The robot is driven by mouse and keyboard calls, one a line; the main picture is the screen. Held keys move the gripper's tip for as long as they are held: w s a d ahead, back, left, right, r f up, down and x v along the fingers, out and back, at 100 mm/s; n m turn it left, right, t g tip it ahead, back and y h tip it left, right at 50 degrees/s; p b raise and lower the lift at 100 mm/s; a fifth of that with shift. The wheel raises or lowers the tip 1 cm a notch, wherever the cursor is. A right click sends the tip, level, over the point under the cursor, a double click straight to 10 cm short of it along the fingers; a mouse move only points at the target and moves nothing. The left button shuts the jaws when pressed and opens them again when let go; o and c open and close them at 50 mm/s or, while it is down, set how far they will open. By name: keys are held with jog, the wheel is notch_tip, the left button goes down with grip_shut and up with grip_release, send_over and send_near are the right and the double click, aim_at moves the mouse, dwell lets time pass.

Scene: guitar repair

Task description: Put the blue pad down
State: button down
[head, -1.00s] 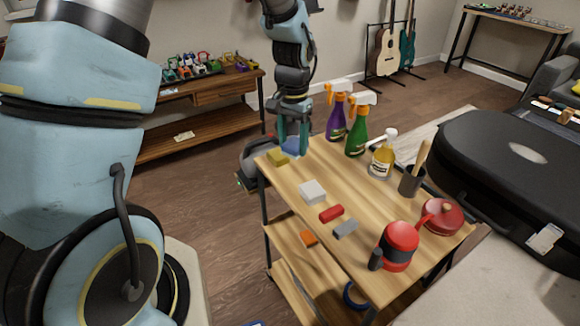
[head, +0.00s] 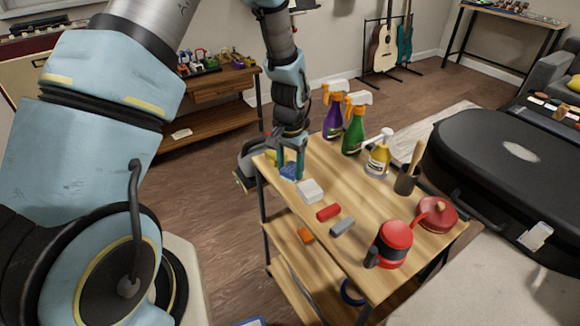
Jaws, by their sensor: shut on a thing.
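The blue pad (head: 289,171) is between the fingers of my gripper (head: 290,172), at the far left end of the wooden cart top (head: 345,188). My gripper points down and is shut on the pad. The pad is at or just above the cart top; I cannot tell if it touches. The yellow pad (head: 270,156) lies just behind it, partly hidden by my gripper. The white block (head: 311,191) lies just in front of it.
A red block (head: 328,212) and a grey block (head: 342,227) lie nearer on the cart. Purple (head: 333,119) and green (head: 352,136) spray bottles, a yellow bottle (head: 378,160), a brush cup (head: 405,181) and a red canister (head: 394,241) also stand there. The middle of the top is clear.

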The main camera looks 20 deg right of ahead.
aim_at(290, 170)
jog(key=shift+c, duration=0.7)
grip_release()
jog(key=shift+f, duration=0.1)
notch_tip(290, 170, up, 12)
jog(key=b, duration=0.2)
jog(key=s+a+r+n, duration=0.1)
jog(key=a+n, duration=0.2)
jog(key=a, duration=0.7)
jog(key=s+a+r+n+t, duration=0.1)
jog(key=a+r+n, duration=0.1)
jog(key=a, duration=0.7)
jog(key=s+a+r+n, duration=0.1)
jog(key=a+n, duration=0.4)
jog(key=a, duration=0.5)
jog(key=shift+s+a+r+t, duration=0.3)
jog(key=shift+r, duration=0.05)
